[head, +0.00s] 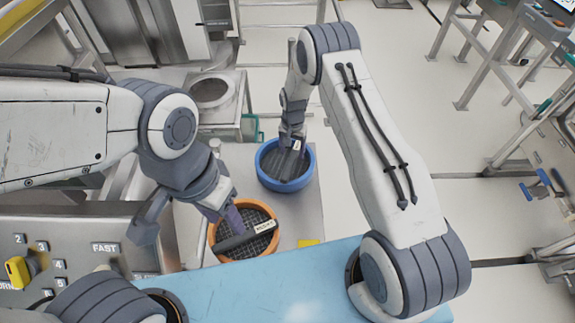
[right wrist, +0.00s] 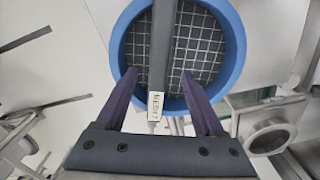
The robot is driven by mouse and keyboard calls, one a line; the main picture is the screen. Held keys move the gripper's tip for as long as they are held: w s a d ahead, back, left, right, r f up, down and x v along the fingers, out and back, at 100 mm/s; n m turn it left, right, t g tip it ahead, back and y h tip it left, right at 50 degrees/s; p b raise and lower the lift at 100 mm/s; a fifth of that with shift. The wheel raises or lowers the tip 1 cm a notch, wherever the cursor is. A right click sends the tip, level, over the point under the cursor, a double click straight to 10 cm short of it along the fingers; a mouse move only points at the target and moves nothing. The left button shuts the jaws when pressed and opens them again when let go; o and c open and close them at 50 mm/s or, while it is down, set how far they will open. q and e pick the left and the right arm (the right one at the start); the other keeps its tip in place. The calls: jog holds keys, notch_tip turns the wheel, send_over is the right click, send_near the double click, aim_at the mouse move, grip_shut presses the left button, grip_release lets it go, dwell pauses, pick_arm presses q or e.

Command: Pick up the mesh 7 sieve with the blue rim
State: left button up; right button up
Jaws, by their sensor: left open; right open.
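The blue-rimmed sieve (head: 266,176) sits on a pale surface near the middle of the head view. In the right wrist view its blue rim (right wrist: 236,50), wire mesh and a dark bar across it show, with a white label (right wrist: 155,105) at the bar's near end. My right gripper (right wrist: 165,82) is open, its two fingers on either side of the bar, apart from it in the picture. I cannot tell the height gap. My right gripper (head: 293,146) also shows over the sieve in the head view. My left gripper (head: 228,222) is open at the orange-rimmed sieve.
The orange-rimmed sieve (head: 272,211), with a labelled dark bar, stands in front of the blue one. A metal machine with a round opening (head: 210,92) is behind. A control panel (head: 75,238) is at left. A yellow item (head: 308,242) lies near the orange sieve.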

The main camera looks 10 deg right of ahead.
aim_at(293, 157)
jog(key=f+b, duration=0.1)
jog(key=f, duration=0.2)
jog(key=f+b, duration=0.1)
jog(key=f, duration=0.1)
jog(key=shift+w+d+b, duration=0.15)
jog(key=shift+d+b, duration=0.1)
jog(key=shift+b, duration=0.1)
jog(key=shift+r, duration=0.1)
grip_shut()
dwell(0.9)
